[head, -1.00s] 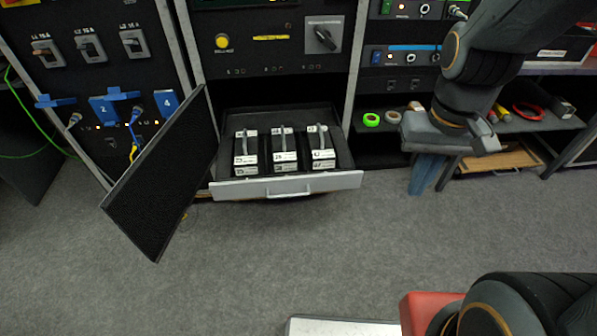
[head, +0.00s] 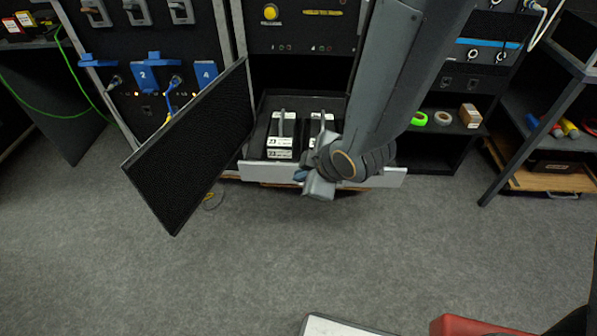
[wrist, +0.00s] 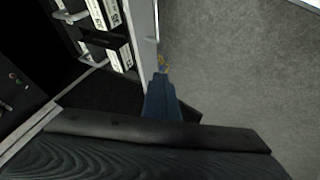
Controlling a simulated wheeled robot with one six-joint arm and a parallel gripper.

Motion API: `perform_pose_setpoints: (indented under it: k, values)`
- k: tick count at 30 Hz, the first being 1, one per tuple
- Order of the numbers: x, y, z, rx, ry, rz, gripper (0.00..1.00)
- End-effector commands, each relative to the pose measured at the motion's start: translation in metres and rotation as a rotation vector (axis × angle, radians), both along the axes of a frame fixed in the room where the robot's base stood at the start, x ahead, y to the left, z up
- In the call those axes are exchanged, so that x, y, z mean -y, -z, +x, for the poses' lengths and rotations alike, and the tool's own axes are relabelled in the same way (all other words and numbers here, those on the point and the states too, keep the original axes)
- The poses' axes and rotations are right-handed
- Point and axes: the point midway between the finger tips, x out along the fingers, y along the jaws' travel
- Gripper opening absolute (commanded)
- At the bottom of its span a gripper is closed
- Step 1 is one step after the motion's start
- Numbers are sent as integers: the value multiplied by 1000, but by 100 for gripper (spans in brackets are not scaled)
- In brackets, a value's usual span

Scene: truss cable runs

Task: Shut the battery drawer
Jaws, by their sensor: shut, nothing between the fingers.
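The battery drawer (head: 262,172) is pulled out from the black rack, its pale front panel facing the room. It holds upright batteries (head: 281,140) with white labels; my arm hides part of the row. My gripper (head: 299,175) is at the middle of the drawer front, and its wrist covers the handle area in the head view. In the wrist view the blue fingers (wrist: 161,95) are shut and empty, close beside the drawer front (wrist: 147,35). I cannot tell whether they touch it.
A black door panel (head: 190,150) hangs open left of the drawer. A shelf with tape rolls (head: 419,119) is to the right. A metal-legged bench (head: 535,120) stands further right.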

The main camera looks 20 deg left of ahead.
Motion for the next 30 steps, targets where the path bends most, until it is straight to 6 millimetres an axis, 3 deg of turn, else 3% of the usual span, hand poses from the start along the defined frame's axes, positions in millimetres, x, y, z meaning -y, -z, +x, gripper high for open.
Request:
perform_pose_setpoints:
  k: [18,24,30]
  values:
    - [-44,78,35,-3,5,-1,0]
    - [-50,74,64,-2,8,0,0]
    - [-52,75,74,-2,7,0,0]
